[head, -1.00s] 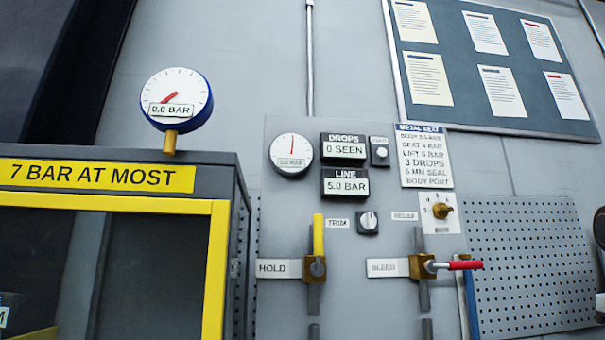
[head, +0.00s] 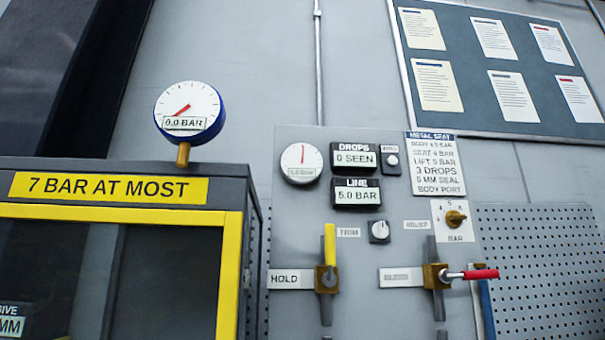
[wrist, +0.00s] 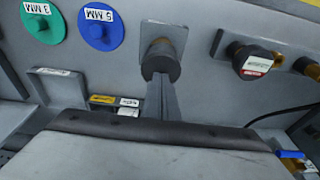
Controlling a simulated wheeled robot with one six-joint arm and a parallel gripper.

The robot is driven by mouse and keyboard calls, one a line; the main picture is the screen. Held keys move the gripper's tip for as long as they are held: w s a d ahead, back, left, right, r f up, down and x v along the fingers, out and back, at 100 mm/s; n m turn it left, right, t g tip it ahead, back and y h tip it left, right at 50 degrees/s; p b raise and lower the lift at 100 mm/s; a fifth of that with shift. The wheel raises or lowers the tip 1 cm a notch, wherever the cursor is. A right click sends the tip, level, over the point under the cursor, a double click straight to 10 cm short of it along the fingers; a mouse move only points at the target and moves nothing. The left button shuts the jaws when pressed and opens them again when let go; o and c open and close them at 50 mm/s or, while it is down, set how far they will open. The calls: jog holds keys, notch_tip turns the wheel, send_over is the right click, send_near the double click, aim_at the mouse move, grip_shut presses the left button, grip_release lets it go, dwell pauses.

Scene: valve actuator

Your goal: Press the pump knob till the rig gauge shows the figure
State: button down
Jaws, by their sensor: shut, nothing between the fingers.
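The rig gauge (head: 189,111), white-faced with a blue rim, stands on top of the yellow-framed cabinet and reads 0.0 BAR. The LINE display (head: 357,194) reads 5.0 BAR. The DROPS display (head: 355,158) reads 0 SEEN.
The yellow HOLD lever (head: 330,245) stands upright and the red BLEED lever (head: 475,274) points right. A cabinet sign (head: 108,188) says 7 BAR AT MOST. In the wrist view, green (wrist: 42,22) and blue (wrist: 100,28) discs are left, and a dark labelled knob (wrist: 255,62) is right.

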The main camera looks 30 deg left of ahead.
jog(key=shift+f, duration=1.05)
jog(key=shift+r, duration=1.2)
jog(key=shift+r, duration=0.1)
dwell(0.4)
jog(key=shift+r, duration=2.45)
